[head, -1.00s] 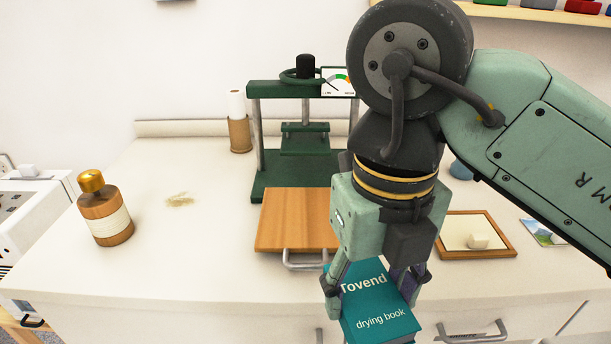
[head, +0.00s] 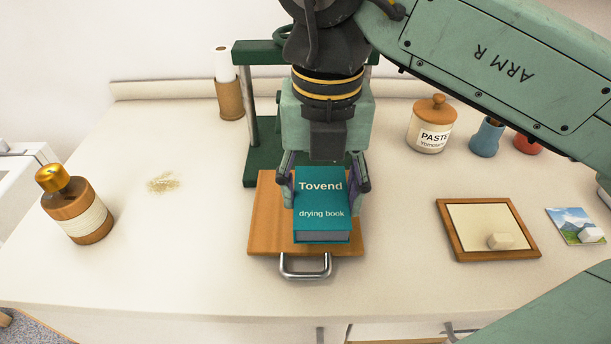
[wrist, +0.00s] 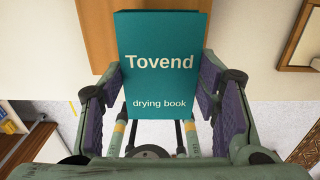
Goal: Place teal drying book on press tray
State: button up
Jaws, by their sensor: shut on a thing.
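The teal drying book (head: 322,222), labelled "Tovend drying book", is gripped between the two fingers of my gripper (head: 326,186). Its cover also shows in the wrist view (wrist: 160,85), with a purple-padded finger at each side. In the head view the book appears over the wooden press tray (head: 263,222), with bare wood showing to its left, to its right and in front. I cannot tell whether the book touches the tray or hangs above it. The tray has a metal handle (head: 305,270) at its front and also shows in the wrist view (wrist: 97,35).
The green press (head: 262,165) stands behind the tray, partly hidden by my arm. A gold-capped bottle (head: 77,212) stands left. A framed panel (head: 452,213), a small picture (head: 567,222) and a paste jar (head: 432,128) are right. The counter between bottle and tray is mostly clear.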

aim_at(306, 171)
jog(key=w, duration=0.1)
jog(key=w+a, duration=0.1)
jog(key=w, duration=0.1)
jog(key=w+a, duration=0.1)
jog(key=shift+w+f+p, duration=0.15)
jog(key=shift+f+p, duration=0.1)
jog(key=shift+p, duration=0.1)
notch_tip(306, 171, down, 3)
jog(key=shift+r+p, duration=0.1)
jog(key=shift+p, duration=0.35)
jog(key=shift+f, duration=0.3)
jog(key=shift+f, duration=0.1)
jog(key=shift+f+b, duration=0.15)
jog(key=shift+b, duration=0.15)
jog(key=o, duration=1.5)
